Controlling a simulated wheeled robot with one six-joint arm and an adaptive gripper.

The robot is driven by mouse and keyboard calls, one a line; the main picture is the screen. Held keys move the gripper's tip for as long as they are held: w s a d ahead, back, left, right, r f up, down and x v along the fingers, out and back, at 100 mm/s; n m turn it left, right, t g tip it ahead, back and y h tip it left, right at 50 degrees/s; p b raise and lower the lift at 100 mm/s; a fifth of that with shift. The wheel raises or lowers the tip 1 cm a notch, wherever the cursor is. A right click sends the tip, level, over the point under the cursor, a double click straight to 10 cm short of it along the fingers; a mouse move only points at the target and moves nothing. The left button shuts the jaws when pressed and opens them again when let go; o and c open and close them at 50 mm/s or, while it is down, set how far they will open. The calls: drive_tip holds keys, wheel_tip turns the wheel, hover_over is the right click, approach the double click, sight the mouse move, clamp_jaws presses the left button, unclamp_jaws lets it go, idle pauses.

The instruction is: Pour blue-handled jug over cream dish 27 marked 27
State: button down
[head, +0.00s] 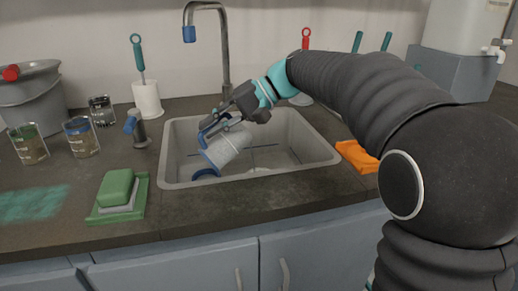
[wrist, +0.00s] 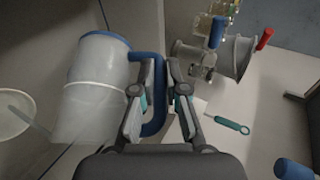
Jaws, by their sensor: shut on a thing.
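My gripper (head: 232,112) is shut on the blue handle (wrist: 157,112) of the white jug (head: 229,148). It holds the jug tilted over the sink, with its blue-edged end toward the lower left in the head view. The wrist view shows the jug (wrist: 98,85) left of my fingers, with a blue band at its top. A pale round dish (wrist: 12,115) is partly cut off at the wrist view's left edge. I cannot read a number on it. A pale rim (head: 258,170) shows low in the sink, partly hidden.
The sink (head: 178,183) is set in a dark counter, under a tall faucet (head: 224,45) with a blue tip. Left are a green sponge on a tray (head: 118,192), glass jars (head: 80,138) and a grey bucket (head: 32,100). An orange cloth (head: 356,155) lies right.

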sight(232, 129)
drive_tip(key=shift+w+d+r+m+g+y+p, duration=0.15)
drive_tip(key=shift+w+d+r+g+y, duration=0.1)
drive_tip(key=shift+d+r+y, duration=0.15)
drive_tip(key=shift+w+d+r+m+g+y+p, duration=0.15)
drive_tip(key=shift+w+d+r+y, duration=0.1)
drive_tip(key=shift+r+y, duration=0.25)
idle(1.4)
drive_tip(key=shift+w+d+r+y+p, duration=0.3)
drive_tip(key=shift+w+d+y+p, duration=0.15)
drive_tip(key=shift+d, duration=0.3)
drive_tip(key=shift+w+d+r+g, duration=0.15)
drive_tip(key=shift+w+d+g, duration=0.1)
drive_tip(key=shift+g, duration=0.05)
drive_tip(key=shift+w+d+y+p, duration=0.1)
drive_tip(key=shift+d+y+p, duration=0.1)
drive_tip(key=shift+y+p, duration=0.1)
drive_tip(key=shift+w+d+r+m+y, duration=0.25)
drive_tip(key=shift+d+m+y, duration=0.1)
drive_tip(key=shift+m, duration=0.05)
